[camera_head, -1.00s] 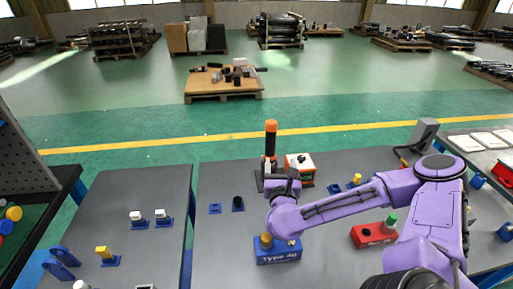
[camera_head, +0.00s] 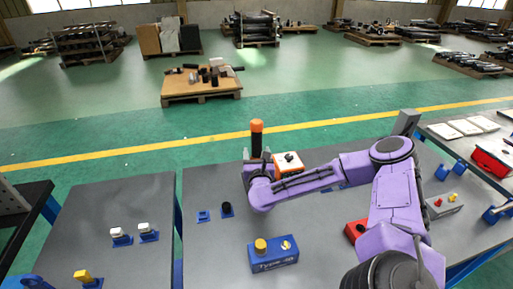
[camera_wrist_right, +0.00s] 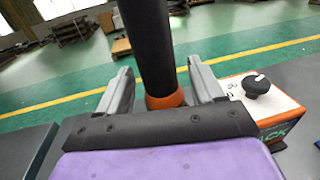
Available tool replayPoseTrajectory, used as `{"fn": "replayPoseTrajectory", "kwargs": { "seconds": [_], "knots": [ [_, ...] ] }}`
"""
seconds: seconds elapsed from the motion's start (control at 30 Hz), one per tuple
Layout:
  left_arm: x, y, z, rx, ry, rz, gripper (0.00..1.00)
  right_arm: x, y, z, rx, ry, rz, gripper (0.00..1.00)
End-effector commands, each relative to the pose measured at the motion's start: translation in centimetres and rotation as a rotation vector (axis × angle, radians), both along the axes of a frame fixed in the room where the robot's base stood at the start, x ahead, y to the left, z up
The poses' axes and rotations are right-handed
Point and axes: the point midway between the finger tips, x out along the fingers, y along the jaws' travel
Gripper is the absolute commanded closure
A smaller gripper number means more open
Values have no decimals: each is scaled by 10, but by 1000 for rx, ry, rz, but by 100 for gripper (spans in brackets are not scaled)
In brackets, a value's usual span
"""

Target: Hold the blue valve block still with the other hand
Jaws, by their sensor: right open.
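The blue valve block (camera_head: 273,262) sits on the grey table in the head view, with a yellow knob (camera_head: 261,246) and a smaller yellow part on top. No gripper touches it. My right gripper (camera_head: 257,156) is beyond it, open around an upright black post with an orange top (camera_head: 257,126). In the right wrist view the black post (camera_wrist_right: 148,45), with an orange ring low on it, stands between the open fingers (camera_wrist_right: 160,85). Gaps show on both sides of the post. My left gripper is not in view.
An orange and white box with a black knob (camera_head: 288,160) stands just right of the post. A red block (camera_head: 355,231) is partly hidden by my right arm. Small blue holders (camera_head: 203,216) lie left of the gripper. A gap separates the left table (camera_head: 75,235).

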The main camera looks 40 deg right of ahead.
Motion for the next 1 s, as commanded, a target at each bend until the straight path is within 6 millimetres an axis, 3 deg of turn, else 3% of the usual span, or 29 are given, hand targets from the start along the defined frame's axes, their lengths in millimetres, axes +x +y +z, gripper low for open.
{"fn": "replayPoseTrajectory", "kwargs": {
  "seconds": [0.27, 0.3, 0.5, 0.83, 1.0],
  "knots": [
    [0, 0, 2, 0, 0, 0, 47, 8, -6, -1, 1, 0, 1, 33],
    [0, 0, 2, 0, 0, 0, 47, 8, -6, -1, 1, 0, 1, 40],
    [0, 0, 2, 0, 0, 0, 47, 7, -6, -1, 2, 1, 1, 100],
    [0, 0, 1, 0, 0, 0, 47, 8, -6, 5, 0, -4, 1, 100],
    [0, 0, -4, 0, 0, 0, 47, 8, -6, 35, 4, -11, 1, 100]
  ]
}}
